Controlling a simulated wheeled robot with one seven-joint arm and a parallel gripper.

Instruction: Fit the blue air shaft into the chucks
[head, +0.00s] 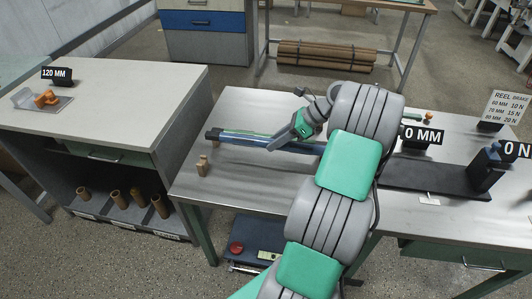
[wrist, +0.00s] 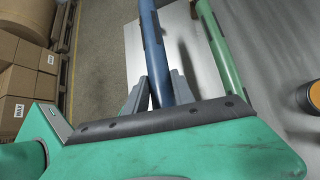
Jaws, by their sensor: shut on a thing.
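The blue air shaft (head: 230,137) lies lengthwise over the left part of the steel table in the head view. My gripper (head: 276,142) is around it near its middle. In the wrist view the blue shaft (wrist: 152,45) runs between the two grey fingers of my gripper (wrist: 158,92), which are shut on it. I cannot tell whether the shaft is clear of the table. A green shaft (wrist: 219,45) lies beside it. A stand with a dark blue chuck (head: 491,155) is at the right; my arm hides the left part of its base (head: 440,179).
Small tan pieces (head: 202,168) stand on the steel table (head: 235,190) in front of the shaft. Black signs (head: 421,136) stand behind the chuck base. A pale-topped cabinet (head: 130,95) is at the left. An orange-and-black round thing (wrist: 312,96) is at the wrist view's right.

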